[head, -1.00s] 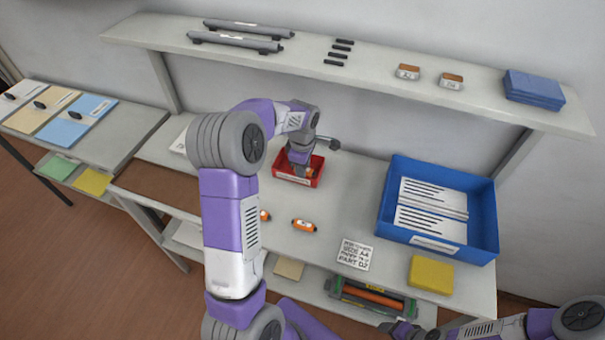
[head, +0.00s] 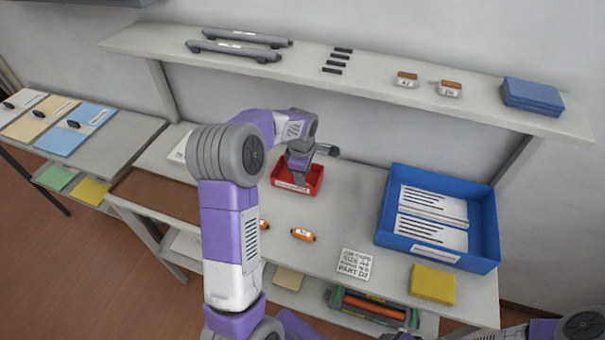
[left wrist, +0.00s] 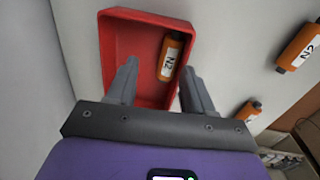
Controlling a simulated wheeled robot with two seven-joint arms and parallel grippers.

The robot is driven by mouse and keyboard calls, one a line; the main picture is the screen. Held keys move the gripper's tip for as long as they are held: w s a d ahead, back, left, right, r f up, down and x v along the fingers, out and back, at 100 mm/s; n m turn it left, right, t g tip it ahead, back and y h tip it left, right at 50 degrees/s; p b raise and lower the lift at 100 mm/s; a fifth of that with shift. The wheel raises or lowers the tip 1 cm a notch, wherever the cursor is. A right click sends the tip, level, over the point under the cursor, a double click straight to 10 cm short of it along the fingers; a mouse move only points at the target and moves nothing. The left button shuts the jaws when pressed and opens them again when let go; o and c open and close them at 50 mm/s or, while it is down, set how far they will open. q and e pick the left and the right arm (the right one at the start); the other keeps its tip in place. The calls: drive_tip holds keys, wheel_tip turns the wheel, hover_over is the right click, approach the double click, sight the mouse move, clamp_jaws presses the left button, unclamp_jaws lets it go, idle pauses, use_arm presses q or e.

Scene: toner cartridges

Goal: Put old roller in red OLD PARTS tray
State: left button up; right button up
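The red tray (head: 312,190) stands on the workbench near the wall; in the left wrist view (left wrist: 112,45) it fills the upper middle. A small orange roller (left wrist: 170,60), with a white label reading N2 and a dark cap, lies inside it against the right wall. My left gripper (head: 294,183) is over the tray, pointing down; in the left wrist view (left wrist: 160,78) its fingers are apart, with nothing visibly clamped. In the head view the arm hides part of the tray. My right arm is at the bottom right; its gripper is mostly cut off.
Orange rollers (head: 303,234) (head: 264,224) lie on the bench in front of the tray. A blue bin (head: 385,215) with papers, a printed card (head: 355,264) and a yellow block (head: 432,284) are to the right. A shelf (head: 350,80) overhangs the back.

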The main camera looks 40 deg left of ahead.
sight(300, 192)
use_arm(q)
drive_tip(key=shift+g, duration=0.5)
drive_tip(key=f, duration=0.1)
drive_tip(key=s+f, duration=0.2)
drive_tip(key=f, duration=0.1)
drive_tip(key=shift+d+f, duration=0.1)
drive_tip(key=shift+d, duration=0.2)
drive_tip(key=shift+r+p, duration=0.3)
drive_tip(key=r, duration=0.2)
drive_tip(key=r+p, duration=0.1)
drive_tip(key=r, duration=0.1)
drive_tip(key=w+r+p, duration=0.1)
drive_tip(key=r, duration=0.2)
drive_tip(key=shift+w+a+r, duration=0.1)
drive_tip(key=shift+a, duration=0.15)
drive_tip(key=shift+w+r+p, duration=0.1)
drive_tip(key=shift+r+p, duration=0.15)
drive_tip(key=shift+p, duration=0.05)
